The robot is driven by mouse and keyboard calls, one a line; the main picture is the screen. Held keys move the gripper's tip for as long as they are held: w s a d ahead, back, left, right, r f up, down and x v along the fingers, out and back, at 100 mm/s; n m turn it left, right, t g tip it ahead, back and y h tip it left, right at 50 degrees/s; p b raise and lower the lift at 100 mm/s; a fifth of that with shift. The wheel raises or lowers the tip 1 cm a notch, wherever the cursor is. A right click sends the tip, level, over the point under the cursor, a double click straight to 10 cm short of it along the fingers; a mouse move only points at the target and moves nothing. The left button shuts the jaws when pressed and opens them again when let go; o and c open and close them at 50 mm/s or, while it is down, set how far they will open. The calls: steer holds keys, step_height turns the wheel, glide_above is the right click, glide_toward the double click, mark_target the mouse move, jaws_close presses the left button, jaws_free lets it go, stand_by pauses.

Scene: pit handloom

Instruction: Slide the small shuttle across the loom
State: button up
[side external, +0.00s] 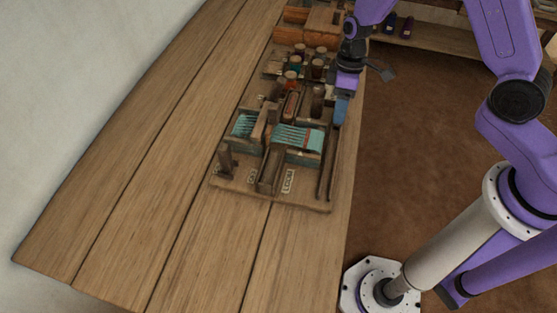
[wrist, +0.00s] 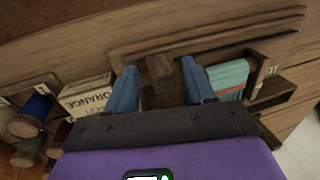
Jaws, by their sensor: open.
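The small loom stands on a wooden board (side external: 235,186) on the table, with teal warp threads (side external: 298,137) stretched over its frame. Teal threads also show in the wrist view (wrist: 228,76). A small reddish piece in a wooden holder (side external: 291,104), behind the threads, may be the shuttle; I cannot tell for sure. My gripper (side external: 341,110) is at the loom's right rear edge, beside a dark wooden post (side external: 317,101). In the wrist view its blue fingers (wrist: 160,86) are apart, with a dark brown wooden piece (wrist: 158,66) between or beyond them; contact is unclear.
The wooden table (side external: 130,165) is clear at left and front. Its right edge is close.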

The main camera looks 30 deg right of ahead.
steer(key=shift+r, duration=2.75)
steer(key=shift+s+a+r, duration=0.1)
steer(key=shift+s+r, duration=0.1)
steer(key=s+d+r+n, duration=0.1)
steer(key=s+r, duration=0.2)
steer(key=s, duration=0.5)
steer(key=s+d+r+n+t, duration=0.1)
steer(key=s+r, duration=0.3)
steer(key=s, duration=0.4)
steer(key=s+d+r+n+h, duration=0.1)
steer(key=s+d+r, duration=0.2)
steer(key=s, duration=0.5)
steer(key=shift+s+r+n+t, duration=0.3)
steer(key=shift+r+t, duration=0.1)
steer(key=shift+r, duration=0.35)
